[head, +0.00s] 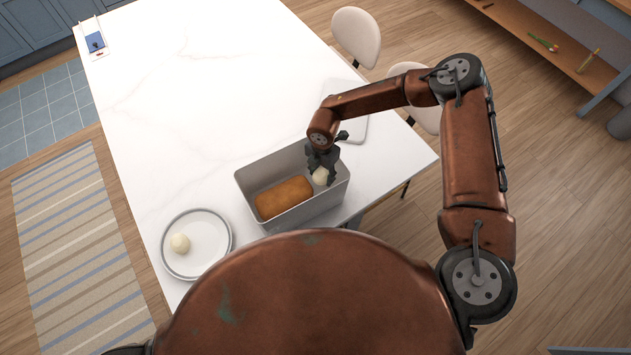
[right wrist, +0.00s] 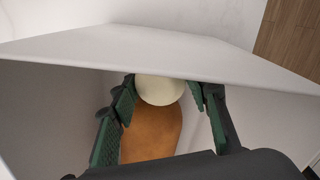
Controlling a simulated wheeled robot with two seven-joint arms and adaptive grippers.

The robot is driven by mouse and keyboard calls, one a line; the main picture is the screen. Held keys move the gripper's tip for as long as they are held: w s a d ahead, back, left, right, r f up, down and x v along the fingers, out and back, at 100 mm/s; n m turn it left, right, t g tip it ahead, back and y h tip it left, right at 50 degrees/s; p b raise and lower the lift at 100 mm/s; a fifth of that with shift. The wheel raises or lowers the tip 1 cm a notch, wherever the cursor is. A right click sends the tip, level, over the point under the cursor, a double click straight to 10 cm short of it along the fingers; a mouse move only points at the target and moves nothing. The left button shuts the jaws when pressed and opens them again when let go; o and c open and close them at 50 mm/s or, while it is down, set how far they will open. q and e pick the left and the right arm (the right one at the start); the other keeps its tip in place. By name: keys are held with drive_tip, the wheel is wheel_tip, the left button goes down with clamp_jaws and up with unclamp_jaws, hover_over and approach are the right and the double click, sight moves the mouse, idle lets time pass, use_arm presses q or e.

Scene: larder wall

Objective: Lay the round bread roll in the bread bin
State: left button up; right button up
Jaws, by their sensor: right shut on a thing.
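The bread bin (head: 240,185) is a grey, open-topped rectangular box near the front edge of the white table. A brown loaf (head: 284,198) lies in its left part. My right gripper (head: 322,170) reaches down into the bin's right part, shut on a pale round bread roll (head: 320,177). In the right wrist view the roll (right wrist: 160,89) sits between the green-padded fingers, inside the bin walls, with the loaf (right wrist: 150,135) beside it. I cannot tell whether the roll touches the bin floor. My left gripper is not in view.
A round grey-white plate (head: 217,258) with another pale round item (head: 180,243) stands left of the bin. A pale flat board (head: 356,125) lies behind the bin. Two chairs (head: 357,35) stand along the right side. The table's middle (head: 200,100) is clear.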

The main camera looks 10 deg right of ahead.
sight(321, 172)
drive_tip(key=shift+w+f, duration=0.1)
drive_tip(key=shift+f, duration=0.7)
wheel_tip(321, 172, down, 3)
drive_tip(key=shift+p, duration=0.4)
drive_tip(key=shift+f, duration=0.25)
drive_tip(key=o, duration=1.1)
drive_tip(key=shift+f, duration=0.1)
drive_tip(key=shift+o, duration=0.2)
drive_tip(key=shift+r, duration=0.2)
wheel_tip(321, 172, up, 12)
drive_tip(key=b, duration=0.2)
drive_tip(key=shift+b, duration=0.3)
